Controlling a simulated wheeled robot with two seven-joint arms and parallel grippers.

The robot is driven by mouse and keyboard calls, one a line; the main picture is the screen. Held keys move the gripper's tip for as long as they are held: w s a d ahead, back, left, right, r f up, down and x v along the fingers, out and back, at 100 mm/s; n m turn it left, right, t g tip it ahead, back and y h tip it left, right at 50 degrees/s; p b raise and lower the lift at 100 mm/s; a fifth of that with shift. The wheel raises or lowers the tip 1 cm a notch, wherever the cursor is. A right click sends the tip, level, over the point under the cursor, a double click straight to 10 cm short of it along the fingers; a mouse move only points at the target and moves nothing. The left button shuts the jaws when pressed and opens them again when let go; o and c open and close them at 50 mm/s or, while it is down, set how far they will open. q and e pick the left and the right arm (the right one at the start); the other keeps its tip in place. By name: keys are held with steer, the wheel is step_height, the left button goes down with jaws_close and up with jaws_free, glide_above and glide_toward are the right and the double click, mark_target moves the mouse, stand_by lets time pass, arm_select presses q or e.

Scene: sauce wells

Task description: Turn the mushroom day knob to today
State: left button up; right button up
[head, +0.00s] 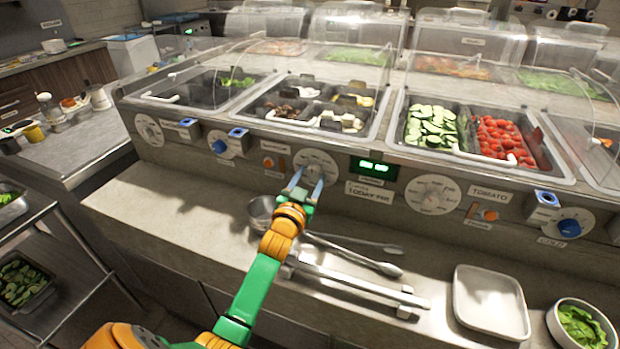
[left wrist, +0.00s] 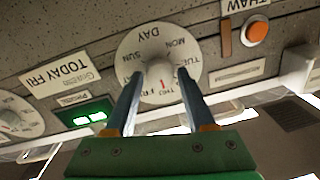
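The day knob (left wrist: 160,72) is a pale round knob in the middle of a white dial (left wrist: 157,50) marked with weekdays. In the left wrist view, which is upside down, a red mark beside the knob points near THU, with FRI next to it. In the head view the dial (head: 316,160) is on the counter's front panel. A sign (left wrist: 62,77) reads TODAY FRI. My left gripper (head: 308,180) is at the dial, its two blue fingers apart on either side of the knob; a small gap seems to show. My right gripper is out of view.
A green-lit display (head: 374,167) and another dial (head: 432,194) are to the right. An orange button (left wrist: 257,33) is near the dial. Tongs (head: 350,255), a metal bowl (head: 261,213) and a white tray (head: 490,302) lie on the ledge below.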

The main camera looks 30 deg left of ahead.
arm_select(q)
jaws_close()
steer(key=m, duration=0.4)
steer(key=shift+m, duration=2.4)
steer(key=shift+o, duration=1)
jaws_free()
steer(key=shift+o, duration=1.1)
steer(key=shift+w+f, duration=0.1)
